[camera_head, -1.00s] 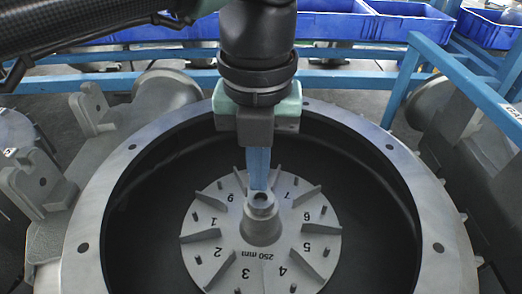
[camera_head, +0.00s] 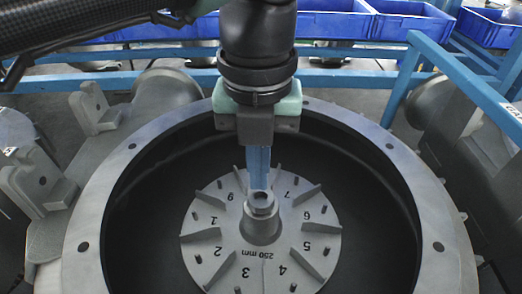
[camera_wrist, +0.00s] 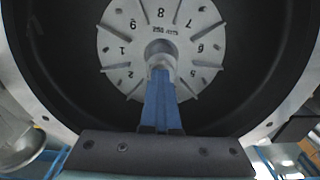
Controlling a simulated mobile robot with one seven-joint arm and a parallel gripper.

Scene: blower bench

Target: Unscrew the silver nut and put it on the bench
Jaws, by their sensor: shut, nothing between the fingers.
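The silver nut (camera_head: 263,200) appears as a small ring on top of the grey central hub (camera_head: 261,230) of the numbered impeller disc (camera_head: 222,262).
Short upright fins and pins stand on the disc. Blue rails (camera_head: 403,80) and blue bins (camera_head: 405,25) are behind. Grey castings (camera_head: 95,110) stand at the left.

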